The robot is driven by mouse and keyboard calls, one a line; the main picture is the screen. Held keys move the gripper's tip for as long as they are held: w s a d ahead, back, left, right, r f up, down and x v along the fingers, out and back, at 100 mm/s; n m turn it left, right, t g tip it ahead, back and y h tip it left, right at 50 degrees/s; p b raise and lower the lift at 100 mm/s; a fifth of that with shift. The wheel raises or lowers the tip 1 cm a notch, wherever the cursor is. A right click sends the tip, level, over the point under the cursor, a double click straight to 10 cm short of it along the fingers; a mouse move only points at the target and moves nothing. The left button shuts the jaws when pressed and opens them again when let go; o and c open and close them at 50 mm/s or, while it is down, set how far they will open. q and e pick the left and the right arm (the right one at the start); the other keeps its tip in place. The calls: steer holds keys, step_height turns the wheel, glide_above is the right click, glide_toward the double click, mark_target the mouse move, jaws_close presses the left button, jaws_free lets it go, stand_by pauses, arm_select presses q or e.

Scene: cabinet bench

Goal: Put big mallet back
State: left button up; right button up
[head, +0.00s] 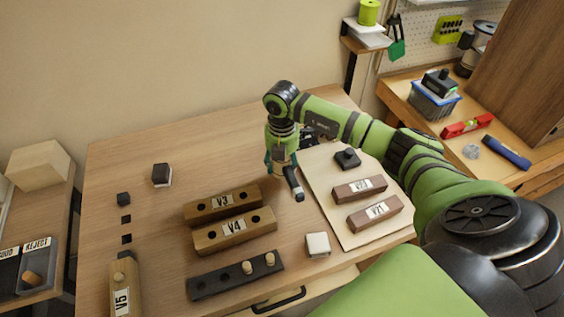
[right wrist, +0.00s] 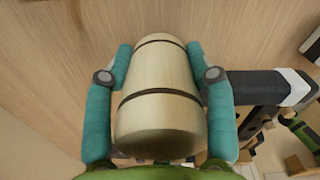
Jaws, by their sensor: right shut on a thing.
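My right gripper (head: 281,163) is above the table, at the left edge of the pale board. In the right wrist view, its teal fingers (right wrist: 160,85) are shut on a pale wooden cylinder with dark bands, which looks like the handle of the mallet (right wrist: 158,110). A dark bar with a white end, apparently the mallet head, extends to the right behind it. In the head view, a dark part of the mallet (head: 293,181) with a grey end hangs below the gripper. The rest of it is hidden by the gripper. My left gripper is not in view.
Wooden blocks V3 (head: 208,206) and V4 (head: 210,240) and a dark peg strip (head: 215,287) lie in front. The pale board (head: 345,222) holds two labelled brown blocks and a black knobbed piece (head: 347,158). A white-topped block (head: 317,244) stands nearby.

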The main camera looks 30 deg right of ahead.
steer(key=shift+f+b, duration=1.3)
steer(key=shift+f, duration=0.6)
stand_by(1.9)
steer(key=o, duration=1.6)
steer(key=shift+o, duration=0.2)
steer(key=shift+o, duration=0.8)
steer(key=shift+r+p, duration=2.9)
steer(key=shift+r, duration=0.65)
steer(key=shift+f, duration=0.1)
